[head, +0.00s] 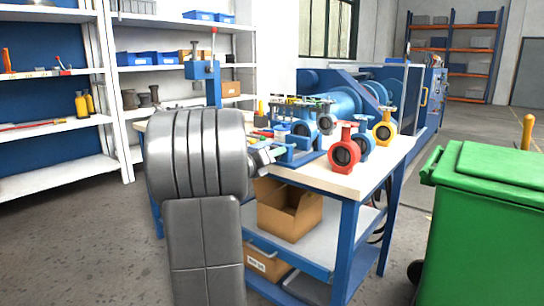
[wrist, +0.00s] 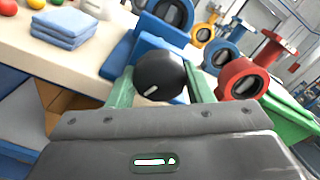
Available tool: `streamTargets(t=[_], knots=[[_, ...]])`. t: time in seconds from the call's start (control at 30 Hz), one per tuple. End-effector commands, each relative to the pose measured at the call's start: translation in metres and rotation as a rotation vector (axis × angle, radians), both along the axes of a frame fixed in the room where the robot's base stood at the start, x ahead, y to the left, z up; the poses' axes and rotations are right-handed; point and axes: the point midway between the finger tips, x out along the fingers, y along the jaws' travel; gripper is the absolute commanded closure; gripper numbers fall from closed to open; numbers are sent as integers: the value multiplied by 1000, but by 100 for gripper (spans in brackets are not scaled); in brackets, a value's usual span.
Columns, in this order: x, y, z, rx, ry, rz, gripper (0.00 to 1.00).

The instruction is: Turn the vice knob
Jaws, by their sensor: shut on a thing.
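The black round vice knob (wrist: 160,72) has a short white mark and sits at the front of the blue vice (wrist: 158,32) in the wrist view. My gripper (wrist: 161,78) is shut on the knob, with one green finger on each side of it. In the head view the blue vice (head: 304,156) stands at the bench's near edge. My gripper (head: 266,157) meets its left side there, partly hidden behind my grey arm. The knob cannot be made out in the head view.
Red (head: 345,153), blue (head: 364,140) and yellow (head: 384,130) butterfly valves stand right of the vice on the bench (head: 352,184). Folded blue cloths (wrist: 64,27) lie left of the vice in the wrist view. A green bin (head: 485,215) stands at the right.

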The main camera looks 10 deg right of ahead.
Motion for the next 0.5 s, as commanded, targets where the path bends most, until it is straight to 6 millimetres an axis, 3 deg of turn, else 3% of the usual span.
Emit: streamTargets(t=[0.07,0.1,0.2,0.5], knots=[[0,0,-3,2,3,-1,76],[0,0,-3,2,4,-1,48],[0,0,-2,1,3,-1,32],[-1,2,0,0,2,0,32]])
